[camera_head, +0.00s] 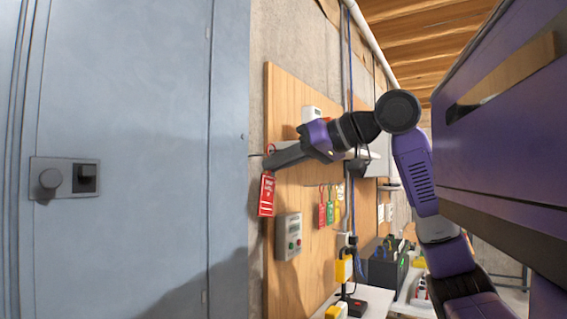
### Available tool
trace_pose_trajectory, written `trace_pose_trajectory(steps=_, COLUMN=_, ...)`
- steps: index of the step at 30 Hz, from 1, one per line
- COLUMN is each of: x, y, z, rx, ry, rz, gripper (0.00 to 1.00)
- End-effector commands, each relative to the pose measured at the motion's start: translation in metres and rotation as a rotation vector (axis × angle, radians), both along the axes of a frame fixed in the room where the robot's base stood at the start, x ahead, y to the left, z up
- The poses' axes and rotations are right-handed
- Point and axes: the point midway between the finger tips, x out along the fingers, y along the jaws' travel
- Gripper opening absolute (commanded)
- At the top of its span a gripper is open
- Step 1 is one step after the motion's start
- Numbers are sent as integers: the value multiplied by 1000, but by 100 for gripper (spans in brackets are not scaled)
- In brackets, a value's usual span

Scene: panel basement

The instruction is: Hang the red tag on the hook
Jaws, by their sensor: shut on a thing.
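A red tag (266,196) with white lettering hangs just below the tip of my gripper (270,163). My gripper is shut on the tag's upper end, and a thin red loop shows just above the fingertips. The gripper points left, in front of the left edge of the wooden board. On the board to the right hang a smaller red tag (321,212), a green tag (330,208) and a yellow tag (338,202) in a row.
The wooden board (280,90) is on the concrete wall. A grey box with buttons (289,237) is on it below the gripper. A large grey cabinet door (130,120) fills the left. A bench (372,298) with a yellow device (343,268) stands low right.

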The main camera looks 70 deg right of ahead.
Motion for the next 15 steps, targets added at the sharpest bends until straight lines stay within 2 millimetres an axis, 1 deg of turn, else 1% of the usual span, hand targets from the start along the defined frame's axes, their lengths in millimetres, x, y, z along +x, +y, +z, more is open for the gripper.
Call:
trace_pose_trajectory(steps=9, x=14, y=-3, z=-2, rx=1, ry=0, rz=1, gripper=0)
trace_pose_trajectory(steps=15, x=20, y=-5, z=-5, rx=2, ry=0, rz=0, gripper=0)
